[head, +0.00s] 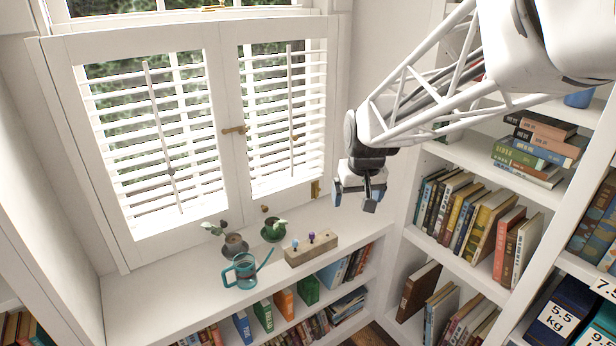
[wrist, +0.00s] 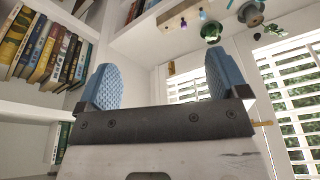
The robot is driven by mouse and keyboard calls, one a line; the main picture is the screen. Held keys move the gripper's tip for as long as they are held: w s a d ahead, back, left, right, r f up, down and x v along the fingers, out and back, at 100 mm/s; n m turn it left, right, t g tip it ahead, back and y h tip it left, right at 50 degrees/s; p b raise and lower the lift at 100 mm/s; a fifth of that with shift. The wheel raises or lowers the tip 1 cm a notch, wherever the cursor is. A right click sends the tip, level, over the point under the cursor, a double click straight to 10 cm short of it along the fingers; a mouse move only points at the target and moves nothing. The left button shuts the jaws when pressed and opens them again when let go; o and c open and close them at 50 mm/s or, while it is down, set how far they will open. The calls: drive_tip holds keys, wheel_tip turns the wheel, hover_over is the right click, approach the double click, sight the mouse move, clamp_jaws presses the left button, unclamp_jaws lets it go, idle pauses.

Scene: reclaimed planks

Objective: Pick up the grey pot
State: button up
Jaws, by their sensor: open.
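The grey pot (head: 235,246), with a small leafy plant, stands on the white shelf top below the window, left of a green pot (head: 272,233) with a plant. In the wrist view the grey pot (wrist: 251,13) shows near the top right, beyond the fingers, and the green pot (wrist: 211,31) is left of it. My gripper (head: 356,195) hangs in the air up and right of the pots, apart from them. In the wrist view my gripper (wrist: 160,82) has its two blue fingers wide apart with nothing between them.
A teal watering can (head: 241,271) stands just in front of the grey pot, its spout pointing right. A wooden block (head: 311,248) with small coloured pieces lies right of the green pot. Shutters (head: 160,130) rise behind. Bookshelves (head: 468,160) stand at the right. The shelf top's left part is clear.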

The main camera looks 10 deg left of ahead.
drive_tip(key=w+a+f+n, duration=0.1)
drive_tip(key=w+a+f, duration=0.45)
drive_tip(key=a, duration=0.35)
drive_tip(key=n+y, duration=0.1)
drive_tip(key=n, duration=0.3)
approach(234, 240)
drive_tip(key=shift+w+d+f, duration=0.1)
drive_tip(key=shift+d+f, duration=0.1)
drive_tip(key=shift+f, duration=0.35)
drive_tip(key=shift+a+f, duration=0.25)
drive_tip(key=shift+a, duration=0.05)
drive_tip(key=shift+x, duration=1.3)
drive_tip(key=shift+x, duration=2.55)
